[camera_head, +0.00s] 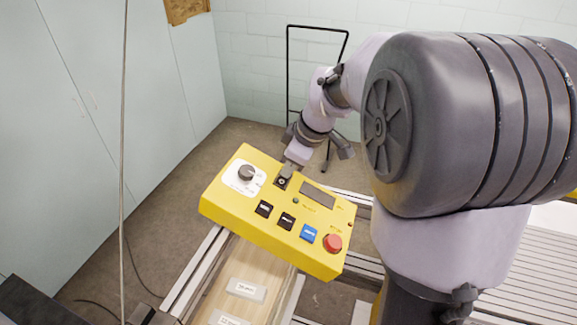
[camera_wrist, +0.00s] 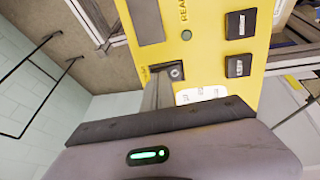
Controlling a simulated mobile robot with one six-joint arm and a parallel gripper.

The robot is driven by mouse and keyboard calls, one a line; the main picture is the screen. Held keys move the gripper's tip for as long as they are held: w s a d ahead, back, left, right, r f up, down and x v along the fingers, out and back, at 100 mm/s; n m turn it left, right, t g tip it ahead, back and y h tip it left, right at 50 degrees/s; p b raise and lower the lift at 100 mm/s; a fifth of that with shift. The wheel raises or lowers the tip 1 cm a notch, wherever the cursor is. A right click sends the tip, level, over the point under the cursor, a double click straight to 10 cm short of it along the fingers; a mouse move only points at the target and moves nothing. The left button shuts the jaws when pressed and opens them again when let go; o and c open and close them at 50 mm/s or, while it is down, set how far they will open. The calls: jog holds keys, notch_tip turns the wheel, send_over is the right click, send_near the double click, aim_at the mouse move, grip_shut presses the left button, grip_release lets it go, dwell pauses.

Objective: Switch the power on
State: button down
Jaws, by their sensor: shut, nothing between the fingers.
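A yellow control box (camera_head: 228,217) stands tilted in the middle of the head view, with the arm reaching over its far edge. A small dark switch with a round metal centre (camera_head: 281,182) sits on its face, between a large rotary knob (camera_head: 246,172) and a dark display (camera_head: 317,195). My gripper (camera_head: 287,171) is shut and empty, with its tips right at this switch. In the wrist view the switch (camera_wrist: 176,73) shows just beyond the fingers (camera_wrist: 157,88). The fingers hide part of it, and I cannot tell whether they touch it or how it is set.
Two black buttons (camera_head: 264,208), a blue button (camera_head: 308,233) and a red mushroom button (camera_head: 333,243) line the box's near side. Labelled blocks (camera_head: 246,289) lie on a wooden board below. Metal rails surround the box. A black frame (camera_head: 289,70) stands behind.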

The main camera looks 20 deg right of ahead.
jog(key=shift+p, duration=0.35)
jog(key=g+y+p, duration=0.1)
jog(key=p, duration=0.1)
jog(key=shift+d+f+y+p, duration=0.1)
jog(key=shift+d+y+p, duration=0.05)
jog(key=shift+y+p, duration=0.2)
jog(key=shift+w+f+g, duration=0.25)
jog(key=shift+f+g, duration=0.05)
jog(key=shift+f, duration=0.1)
jog(key=shift+s+f+b, duration=0.2)
jog(key=shift+s+b, duration=0.15)
jog(key=shift+b, duration=0.15)
jog(key=shift+s+a, duration=0.1)
jog(key=shift+a, duration=0.2)
jog(key=shift+s+a+r, duration=0.1)
jog(key=shift+s+a, duration=0.1)
jog(key=shift+s, duration=0.15)
jog(key=p+v, duration=0.2)
jog(key=v, duration=1.6)
jog(key=shift+w+d, duration=0.15)
jog(key=shift+w, duration=0.1)
